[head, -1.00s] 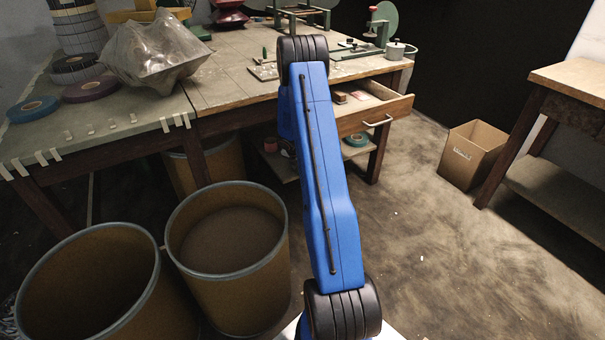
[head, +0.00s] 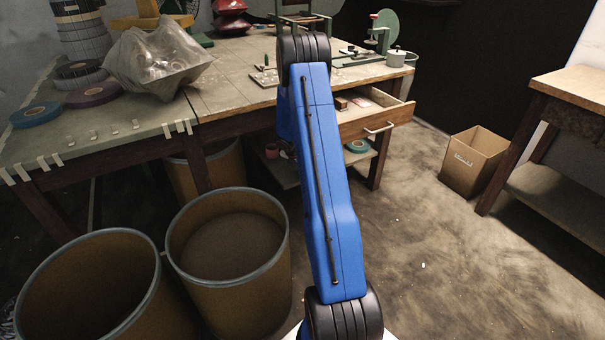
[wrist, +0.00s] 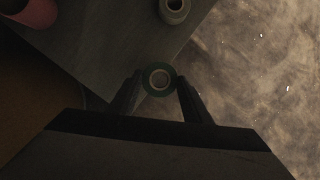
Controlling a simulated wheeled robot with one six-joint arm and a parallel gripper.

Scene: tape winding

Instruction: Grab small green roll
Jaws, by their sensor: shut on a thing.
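The small green roll (wrist: 147,82) shows in the wrist view, a dark green ring around a pale core. It is between the two fingertips of my gripper (wrist: 158,85), which is shut on it. In the head view my arm hides the gripper and the roll. A teal roll (head: 357,146) on the lower shelf under the workbench is a separate thing that I can see beside my arm.
The wrist view shows a pale roll (wrist: 174,10) and a pinkish cylinder (wrist: 34,10) on the board. In the head view, the open drawer (head: 375,122) juts out above the lower shelf. Drums (head: 228,245) stand at left, and a cardboard box (head: 473,160) sits on open floor at right.

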